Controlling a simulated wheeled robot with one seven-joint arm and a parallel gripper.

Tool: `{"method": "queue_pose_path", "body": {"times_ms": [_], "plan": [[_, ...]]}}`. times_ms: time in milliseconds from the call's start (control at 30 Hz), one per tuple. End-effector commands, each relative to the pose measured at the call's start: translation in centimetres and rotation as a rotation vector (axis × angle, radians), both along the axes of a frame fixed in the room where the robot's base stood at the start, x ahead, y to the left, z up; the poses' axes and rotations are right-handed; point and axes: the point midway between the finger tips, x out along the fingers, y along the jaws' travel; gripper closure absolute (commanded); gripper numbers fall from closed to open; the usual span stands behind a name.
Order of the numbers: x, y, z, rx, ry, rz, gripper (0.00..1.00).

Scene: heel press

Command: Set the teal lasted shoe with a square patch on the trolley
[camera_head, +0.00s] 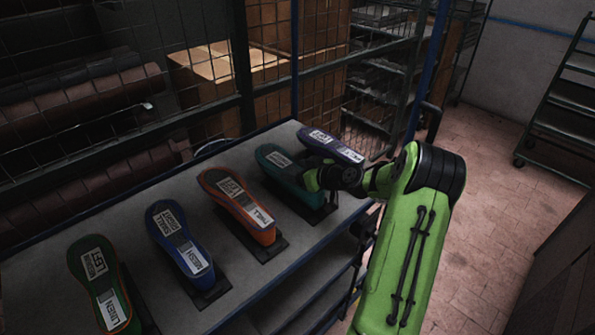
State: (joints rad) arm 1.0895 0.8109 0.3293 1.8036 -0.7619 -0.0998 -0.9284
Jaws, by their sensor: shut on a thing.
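The teal shoe (268,157) stands in the row of shoes on a grey-topped bench (225,316), with a white label on its top. I cannot make out a square patch on it. My gripper (312,179) is at the near right part of the teal shoe and is shut on it. The fingertips and that part of the shoe are hidden by my wrist. The shoe appears still at bench height; I cannot tell whether it touches its dark base.
An orange shoe (222,190), a blue one (160,222) and a dark green one (76,262) stand left of it. A purple-blue shoe (346,152) stands close behind my gripper. Wire mesh (300,75) closes the back. A wheeled shelf rack (565,100) stands far right beyond open floor (497,190).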

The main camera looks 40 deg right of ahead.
Motion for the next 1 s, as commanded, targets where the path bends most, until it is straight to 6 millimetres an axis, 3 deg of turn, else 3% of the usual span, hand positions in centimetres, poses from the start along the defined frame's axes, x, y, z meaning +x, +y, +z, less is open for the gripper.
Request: {"method": "queue_pose_path", "body": {"times_ms": [500,533,700,1000], "plan": [[0.04,0.04,-0.49,0.0,-0.002,0.001,0.94],[0.03,0.04,-0.47,0.0,-0.002,0.001,0.27],[0.02,0.03,-0.46,0.001,-0.001,0.001,0.02],[-0.31,-0.09,-0.57,0.001,0.004,-0.002,0.02]]}}
